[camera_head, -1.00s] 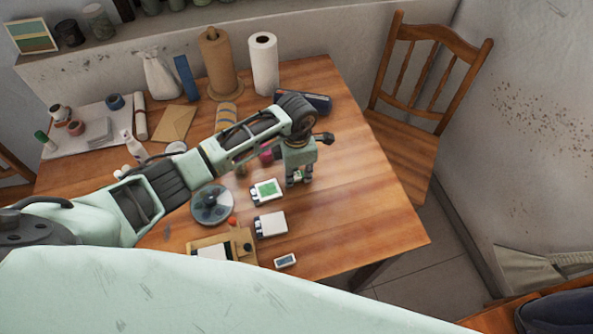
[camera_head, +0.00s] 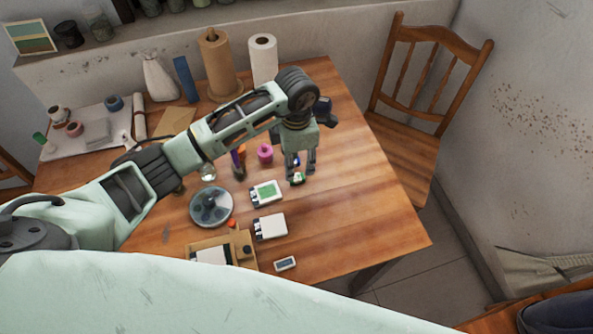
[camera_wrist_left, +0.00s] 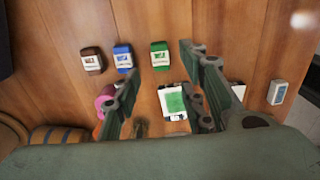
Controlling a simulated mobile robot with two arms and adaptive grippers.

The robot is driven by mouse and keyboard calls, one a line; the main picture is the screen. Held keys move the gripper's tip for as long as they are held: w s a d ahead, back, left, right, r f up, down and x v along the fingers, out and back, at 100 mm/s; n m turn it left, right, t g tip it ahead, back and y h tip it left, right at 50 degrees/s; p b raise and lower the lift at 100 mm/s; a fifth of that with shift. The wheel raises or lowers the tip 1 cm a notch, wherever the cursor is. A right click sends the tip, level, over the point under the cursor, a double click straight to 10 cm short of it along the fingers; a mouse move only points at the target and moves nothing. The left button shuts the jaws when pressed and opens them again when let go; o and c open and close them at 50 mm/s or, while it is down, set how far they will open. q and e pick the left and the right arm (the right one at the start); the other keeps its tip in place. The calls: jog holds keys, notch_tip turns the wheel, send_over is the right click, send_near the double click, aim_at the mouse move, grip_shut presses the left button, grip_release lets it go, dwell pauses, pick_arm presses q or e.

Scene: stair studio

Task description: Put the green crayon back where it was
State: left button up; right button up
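A small green block with a white label, apparently the green crayon (camera_head: 298,179), lies on the wooden table under my left gripper (camera_head: 299,172). In the left wrist view the green crayon (camera_wrist_left: 160,57) ends a row with a blue labelled block (camera_wrist_left: 123,57) and a brown labelled block (camera_wrist_left: 92,61). My left gripper is above the table, its fingers spread with nothing between them. The green crayon is apart from the fingers in the wrist view. My right gripper is not in view.
A white box with a green patch (camera_head: 266,193), a white box (camera_head: 270,227) and a round grey palette (camera_head: 211,207) lie left of the gripper. A pink item (camera_head: 265,153) stands behind. The table's right side (camera_head: 375,215) is clear.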

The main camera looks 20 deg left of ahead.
pick_arm(q)
jog(key=shift+r+b, duration=0.35)
jog(key=shift+r, duration=2.4)
